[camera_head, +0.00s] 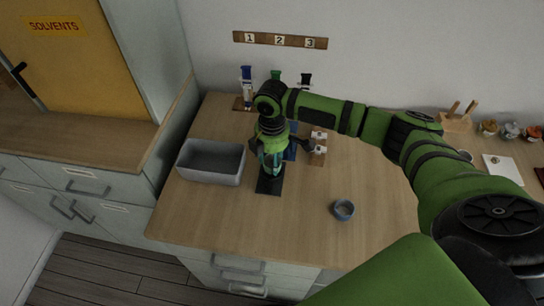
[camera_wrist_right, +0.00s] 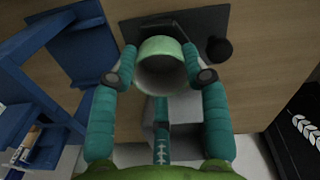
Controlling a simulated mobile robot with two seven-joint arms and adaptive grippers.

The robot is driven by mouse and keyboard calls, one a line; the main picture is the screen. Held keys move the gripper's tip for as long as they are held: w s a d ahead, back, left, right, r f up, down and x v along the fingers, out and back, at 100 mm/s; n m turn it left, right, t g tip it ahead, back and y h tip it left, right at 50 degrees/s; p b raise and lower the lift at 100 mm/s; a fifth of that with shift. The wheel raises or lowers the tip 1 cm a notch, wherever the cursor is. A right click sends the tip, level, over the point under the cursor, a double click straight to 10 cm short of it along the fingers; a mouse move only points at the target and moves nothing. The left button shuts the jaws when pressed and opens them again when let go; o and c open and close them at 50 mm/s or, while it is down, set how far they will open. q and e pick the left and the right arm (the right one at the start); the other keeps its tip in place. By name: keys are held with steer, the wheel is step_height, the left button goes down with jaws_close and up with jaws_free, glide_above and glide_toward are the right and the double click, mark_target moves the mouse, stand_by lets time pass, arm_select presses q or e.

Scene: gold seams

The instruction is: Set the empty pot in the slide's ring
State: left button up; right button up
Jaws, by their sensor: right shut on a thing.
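My right gripper (camera_wrist_right: 160,72) is shut on a pale green pot (camera_wrist_right: 160,47), with one teal finger on each side of it. In the wrist view its open mouth faces the camera and I see nothing inside. A dark flat plate, possibly the slide (camera_wrist_right: 200,18), lies behind the pot; it also shows in the head view (camera_head: 269,187) under my right gripper (camera_head: 271,168). I cannot make out the ring, and I cannot tell whether the pot touches the plate. My left gripper is not in view.
A grey bin (camera_head: 185,162) stands left of the gripper. A blue frame (camera_wrist_right: 85,45) stands close beside it. A small blue-grey bowl (camera_head: 344,210) sits to the right. Several bottles (camera_head: 247,85) stand at the back. The front of the wooden counter (camera_head: 240,230) is clear.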

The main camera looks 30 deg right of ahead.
steer(key=shift+f, duration=0.5)
stand_by(0.5)
steer(key=shift+f+p, duration=0.15)
steer(key=shift+p, duration=0.65)
stand_by(0.7)
steer(key=shift+f, duration=0.3)
stand_by(0.6)
steer(key=o, duration=0.8)
steer(key=shift+o, duration=0.2)
steer(key=shift+r+p, duration=0.1)
steer(key=shift+p, duration=0.2)
steer(key=shift+r+p, duration=2.45)
steer(key=shift+p, duration=0.3)
